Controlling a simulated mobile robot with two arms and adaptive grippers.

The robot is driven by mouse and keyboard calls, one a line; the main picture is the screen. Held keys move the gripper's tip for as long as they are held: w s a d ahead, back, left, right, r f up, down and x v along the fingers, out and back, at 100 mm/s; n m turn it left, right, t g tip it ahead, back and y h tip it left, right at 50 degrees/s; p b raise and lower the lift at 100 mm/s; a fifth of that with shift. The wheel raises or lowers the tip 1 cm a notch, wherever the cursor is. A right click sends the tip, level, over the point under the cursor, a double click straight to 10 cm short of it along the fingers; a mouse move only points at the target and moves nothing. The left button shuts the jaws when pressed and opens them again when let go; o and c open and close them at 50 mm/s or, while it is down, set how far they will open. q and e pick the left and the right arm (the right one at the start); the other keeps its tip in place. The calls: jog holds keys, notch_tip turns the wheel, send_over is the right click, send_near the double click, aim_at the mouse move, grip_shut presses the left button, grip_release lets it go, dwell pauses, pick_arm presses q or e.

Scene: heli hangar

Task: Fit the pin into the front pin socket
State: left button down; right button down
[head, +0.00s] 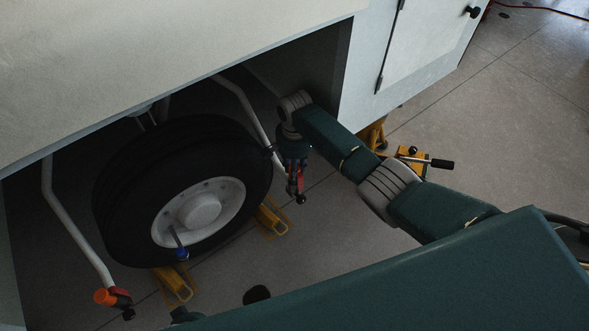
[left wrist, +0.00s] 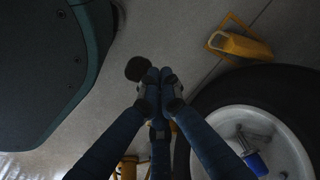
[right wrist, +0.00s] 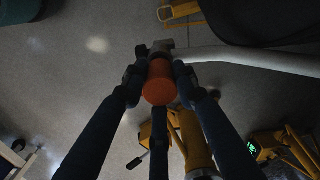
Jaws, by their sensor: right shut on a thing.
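The pin's orange head (right wrist: 158,84) is between the fingers of my right gripper (right wrist: 160,74), which is shut on it. In the right wrist view it sits over the grey end fitting (right wrist: 163,47) of a pale strut (right wrist: 235,56). How deep the pin sits is hidden. In the head view my right gripper (head: 293,160) hangs beside the right strut (head: 247,112), with red parts (head: 296,179) just below it. My left gripper (left wrist: 159,78) has its fingertips together, with nothing visible between them.
A black tyre (head: 115,190) stands between the struts. Another orange head (head: 104,296) shows at the left strut's end (head: 75,225). Yellow chocks (head: 175,284) lie on the floor. A yellow jack (head: 410,157) stands right of my arm. The white body (head: 150,70) overhangs the wheel.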

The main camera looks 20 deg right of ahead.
pick_arm(q)
jog(key=shift+s+r, duration=0.1)
jog(key=shift+s, duration=0.05)
pick_arm(e)
jog(key=shift+f, duration=0.1)
pick_arm(q)
jog(key=shift+w+r, duration=0.45)
jog(key=shift+r, duration=0.15)
pick_arm(e)
jog(key=shift+f, duration=0.3)
pick_arm(q)
jog(key=shift+w+d+r, duration=0.1)
pick_arm(e)
jog(key=shift+f+b, duration=0.1)
jog(key=shift+b, duration=0.2)
pick_arm(q)
jog(key=shift+w+r, duration=0.45)
jog(key=shift+r, duration=0.2)
pick_arm(e)
jog(key=shift+f, duration=0.25)
pick_arm(q)
jog(key=shift+r, duration=0.2)
pick_arm(e)
jog(key=shift+r, duration=0.1)
